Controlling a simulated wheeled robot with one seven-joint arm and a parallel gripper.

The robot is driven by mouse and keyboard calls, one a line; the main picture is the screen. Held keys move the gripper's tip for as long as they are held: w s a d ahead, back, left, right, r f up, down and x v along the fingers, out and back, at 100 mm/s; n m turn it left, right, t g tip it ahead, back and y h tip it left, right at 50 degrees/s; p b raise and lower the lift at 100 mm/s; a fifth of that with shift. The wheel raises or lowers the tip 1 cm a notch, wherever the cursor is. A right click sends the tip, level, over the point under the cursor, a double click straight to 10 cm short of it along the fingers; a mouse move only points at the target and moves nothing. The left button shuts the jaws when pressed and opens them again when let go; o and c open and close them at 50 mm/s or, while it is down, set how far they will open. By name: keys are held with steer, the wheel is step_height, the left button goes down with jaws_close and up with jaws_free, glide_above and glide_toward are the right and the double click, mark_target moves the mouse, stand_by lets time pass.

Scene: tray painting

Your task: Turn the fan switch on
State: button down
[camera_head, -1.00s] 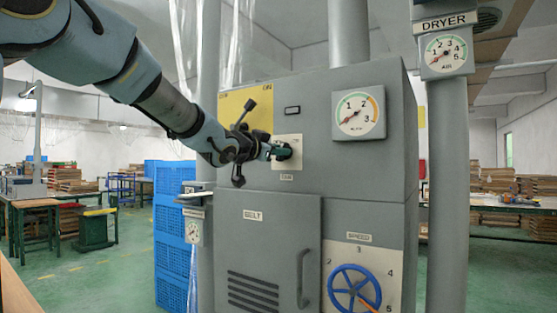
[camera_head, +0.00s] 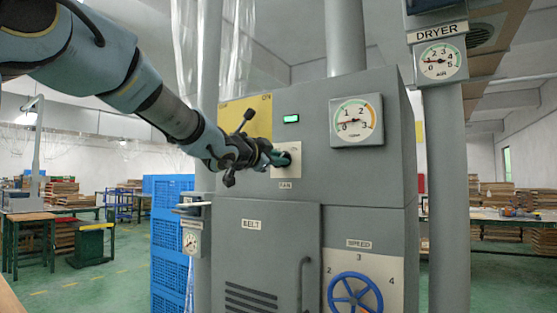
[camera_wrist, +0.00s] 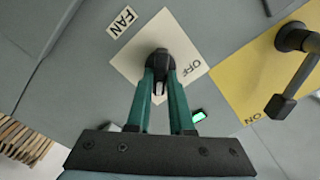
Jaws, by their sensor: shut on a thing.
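The fan switch is a black knob (camera_wrist: 160,57) on a cream plate (camera_wrist: 190,42) beside the FAN label (camera_wrist: 121,22); OFF is printed on the plate. My gripper (camera_wrist: 161,72) has its green fingers shut on the knob. In the head view my gripper (camera_head: 281,159) reaches the plate (camera_head: 296,149) from the left and mostly hides the knob. A small lamp (camera_head: 291,119) above the plate glows green; it also shows in the wrist view (camera_wrist: 198,116). Any ON mark on the fan plate is hidden or out of view.
A black lever (camera_wrist: 292,75) on a yellow plate (camera_wrist: 235,85) stands close beside the fan plate. Below are the BELT door (camera_head: 262,255) and a blue wheel (camera_head: 333,294). Blue crates (camera_head: 168,235) stand left of the grey cabinet (camera_head: 365,185).

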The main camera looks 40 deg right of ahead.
steer(key=c, duration=0.8)
jaws_free()
steer(key=shift+a, duration=0.1)
steer(key=v, duration=1)
steer(key=shift+a+b, duration=0.25)
steer(key=shift+b, duration=0.15)
